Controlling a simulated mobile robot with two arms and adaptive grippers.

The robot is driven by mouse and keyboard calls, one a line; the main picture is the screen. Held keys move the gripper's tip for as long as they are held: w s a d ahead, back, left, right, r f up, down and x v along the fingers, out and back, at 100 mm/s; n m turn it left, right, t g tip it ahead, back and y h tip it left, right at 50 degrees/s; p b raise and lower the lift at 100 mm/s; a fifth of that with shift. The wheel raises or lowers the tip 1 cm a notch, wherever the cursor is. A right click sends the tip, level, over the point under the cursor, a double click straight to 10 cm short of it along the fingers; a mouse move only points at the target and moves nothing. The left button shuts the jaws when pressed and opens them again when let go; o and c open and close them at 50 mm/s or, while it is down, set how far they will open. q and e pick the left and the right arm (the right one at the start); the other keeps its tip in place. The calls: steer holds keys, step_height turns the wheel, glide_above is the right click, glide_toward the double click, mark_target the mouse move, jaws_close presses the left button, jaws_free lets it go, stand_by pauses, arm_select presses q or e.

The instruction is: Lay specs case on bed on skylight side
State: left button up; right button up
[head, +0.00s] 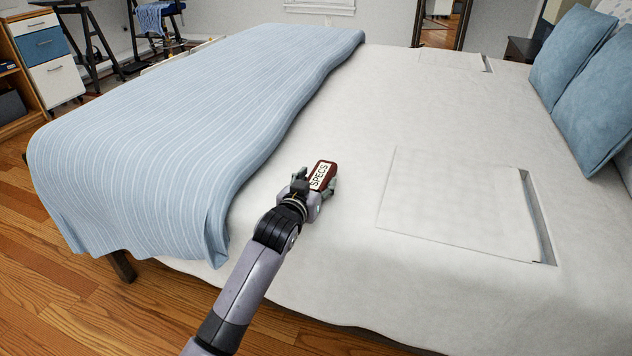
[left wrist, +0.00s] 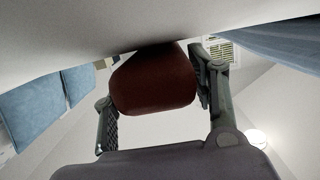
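The specs case (head: 321,176) is dark red-brown with a white label reading "SPECS". My left gripper (head: 316,187) is shut on it, one finger on each side, over the white sheet near the blue blanket's edge. In the left wrist view the case (left wrist: 153,82) sits between the two fingers (left wrist: 155,100), its far end right at the bed surface. I cannot tell whether it touches the sheet. The bed (head: 350,240) fills most of the head view. The skylight is not seen. My right gripper is not in view.
A striped blue blanket (head: 190,130) covers the bed's left part. Flat white panels (head: 455,205) lie on the sheet to the right, and blue pillows (head: 598,105) stand at the far right. The sheet around the case is clear.

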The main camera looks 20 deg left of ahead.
arm_select(q)
steer(key=shift+o, duration=1.1)
steer(key=shift+r, duration=0.15)
steer(key=shift+s, duration=0.4)
steer(key=s+r+p, duration=0.2)
steer(key=s, duration=0.9)
steer(key=shift+a+r, duration=0.15)
steer(key=shift+a, duration=0.05)
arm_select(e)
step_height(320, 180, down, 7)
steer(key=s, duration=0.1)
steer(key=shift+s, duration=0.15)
